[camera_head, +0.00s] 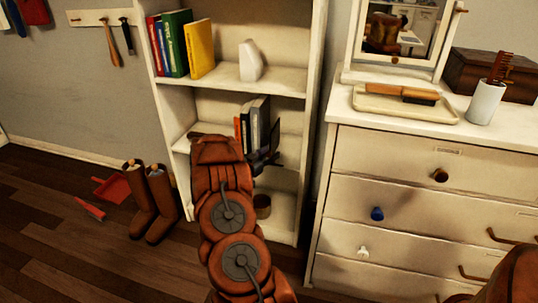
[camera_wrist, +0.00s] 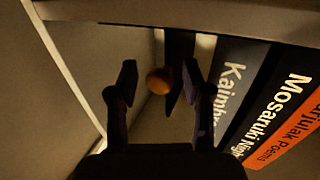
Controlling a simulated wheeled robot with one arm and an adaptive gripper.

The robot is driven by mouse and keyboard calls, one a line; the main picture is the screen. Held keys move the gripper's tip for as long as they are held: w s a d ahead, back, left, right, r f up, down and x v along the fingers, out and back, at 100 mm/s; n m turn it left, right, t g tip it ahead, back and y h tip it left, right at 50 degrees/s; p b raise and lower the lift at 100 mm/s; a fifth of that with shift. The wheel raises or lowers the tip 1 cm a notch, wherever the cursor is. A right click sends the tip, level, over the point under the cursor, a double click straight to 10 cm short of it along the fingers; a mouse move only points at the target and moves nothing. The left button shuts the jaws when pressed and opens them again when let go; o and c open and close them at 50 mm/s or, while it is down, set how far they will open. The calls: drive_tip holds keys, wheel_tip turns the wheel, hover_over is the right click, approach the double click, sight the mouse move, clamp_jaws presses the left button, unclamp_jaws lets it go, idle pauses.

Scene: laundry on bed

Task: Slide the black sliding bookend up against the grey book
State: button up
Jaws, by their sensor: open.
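My gripper (camera_head: 266,160) is at the middle shelf of the white bookcase, just right of the book row. In the wrist view my gripper (camera_wrist: 160,72) is open, one finger on each side of a round orange-brown knob (camera_wrist: 159,81). A dark upright plate (camera_wrist: 178,50), which looks like the black bookend, stands just right of the knob. The dark grey book (camera_wrist: 232,75), lettered "Kaimb...", is right of the plate, with a narrow pale gap between them at the top. In the head view the grey book (camera_head: 263,115) ends the row; my gripper largely hides the bookend there.
A black book (camera_wrist: 277,105) and an orange book (camera_wrist: 290,140) stand beyond the grey one. Bookcase boards close in above and at the left. A brown pot (camera_head: 263,206) is on the lower shelf. Upper books and a white ornament (camera_head: 250,62) stand above. A dresser (camera_head: 420,180) is at right.

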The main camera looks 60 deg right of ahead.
drive_tip(key=w+a, duration=0.1)
drive_tip(key=a, duration=1.1)
drive_tip(key=shift+w, duration=0.2)
